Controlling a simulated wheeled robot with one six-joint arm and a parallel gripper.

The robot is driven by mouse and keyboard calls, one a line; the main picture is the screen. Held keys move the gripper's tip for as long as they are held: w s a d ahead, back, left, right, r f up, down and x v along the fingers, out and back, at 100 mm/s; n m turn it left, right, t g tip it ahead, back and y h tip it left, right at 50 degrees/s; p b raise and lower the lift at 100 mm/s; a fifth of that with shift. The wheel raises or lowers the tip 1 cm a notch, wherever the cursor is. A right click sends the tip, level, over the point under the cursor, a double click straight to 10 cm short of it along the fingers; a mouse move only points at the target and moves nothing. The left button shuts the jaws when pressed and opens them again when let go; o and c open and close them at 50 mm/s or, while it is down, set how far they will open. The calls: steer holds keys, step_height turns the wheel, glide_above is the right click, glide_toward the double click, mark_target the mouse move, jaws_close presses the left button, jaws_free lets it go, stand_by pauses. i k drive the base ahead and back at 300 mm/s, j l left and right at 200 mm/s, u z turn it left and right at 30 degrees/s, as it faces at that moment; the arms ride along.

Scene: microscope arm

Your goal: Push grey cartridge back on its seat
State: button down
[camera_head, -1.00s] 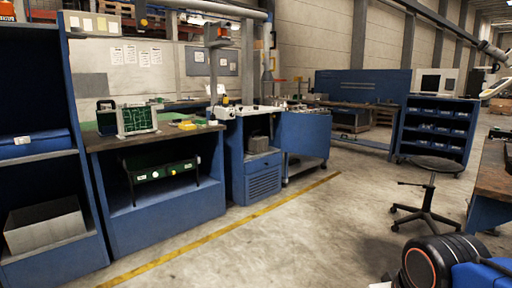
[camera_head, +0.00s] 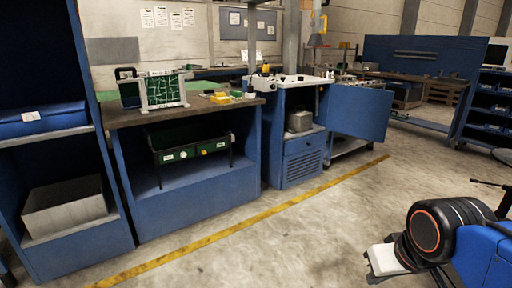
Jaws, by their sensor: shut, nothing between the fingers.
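A grey block (camera_head: 299,121) sits inside the open blue cabinet (camera_head: 300,167) near the centre, on the ledge above a drawer. It may be the grey cartridge, but I cannot tell from here. No seat can be made out. My gripper (camera_head: 376,268) seems to be the small pale and dark end of my folded arm at the lower right. It is shut and empty, over the floor and well apart from the cabinet.
A blue workbench (camera_head: 186,205) with a circuit board in a frame (camera_head: 165,91) and a green bin (camera_head: 188,149) stands left of the cabinet. A blue door (camera_head: 358,112) juts out to its right. Floor beyond the yellow line (camera_head: 230,231) is clear.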

mark_target(298, 120)
steer(key=i, duration=1.9)
steer(key=i+z, duration=0.15)
steer(key=i, duration=0.3)
steer(key=i+j+z, duration=0.15)
steer(key=i, duration=0.3)
steer(key=i+j+z, duration=0.15)
steer(key=i, duration=0.3)
steer(key=i+j+z, duration=0.15)
steer(key=i, duration=0.3)
steer(key=i+j+z, duration=0.15)
steer(key=i+j, duration=0.2)
